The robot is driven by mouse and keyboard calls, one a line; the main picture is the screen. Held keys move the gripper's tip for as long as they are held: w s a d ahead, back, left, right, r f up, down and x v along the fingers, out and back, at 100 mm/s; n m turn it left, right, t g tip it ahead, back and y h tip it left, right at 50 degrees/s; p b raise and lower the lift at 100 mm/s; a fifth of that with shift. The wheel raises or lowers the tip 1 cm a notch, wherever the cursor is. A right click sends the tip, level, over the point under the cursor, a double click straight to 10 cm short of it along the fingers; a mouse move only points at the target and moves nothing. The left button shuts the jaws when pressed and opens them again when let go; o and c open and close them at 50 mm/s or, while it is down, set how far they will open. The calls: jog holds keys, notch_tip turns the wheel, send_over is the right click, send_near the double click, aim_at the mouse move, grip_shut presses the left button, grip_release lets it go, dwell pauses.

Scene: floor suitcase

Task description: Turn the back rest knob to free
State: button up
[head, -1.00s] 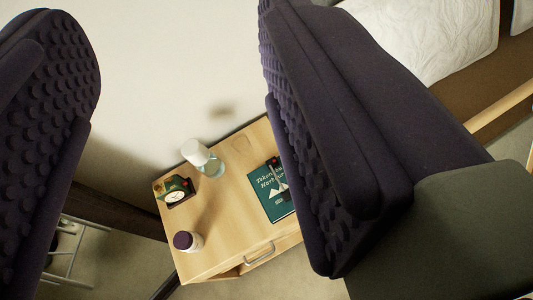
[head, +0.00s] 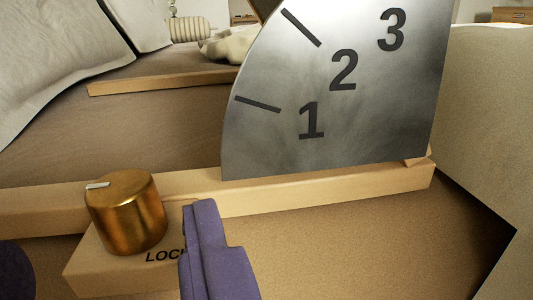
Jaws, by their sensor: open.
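The back rest knob (head: 127,213) is a gold-brown cylinder on a wooden block (head: 90,268) at the lower left. A white pointer mark on its top is towards the left. No "free" label shows. My gripper (head: 108,240) is open. Its purple right finger stands to the right of the knob, in front of the block, and its dark left finger shows only at the lower left edge. The knob appears between the fingers, and I cannot tell whether either touches it.
A grey metal quadrant plate (head: 335,105) marked 1, 2 and 3 rises behind a wooden rail (head: 330,192). A white pillow (head: 55,60) lies at the upper left. A pale upholstered block (head: 490,110) stands at the right. Brown surface lies in front of the rail.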

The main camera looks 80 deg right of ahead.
aim_at(115, 206)
jog(key=b+x, duration=0.2)
jog(key=x, duration=0.4)
jog(key=shift+w+d, duration=0.1)
jog(key=c, duration=0.9)
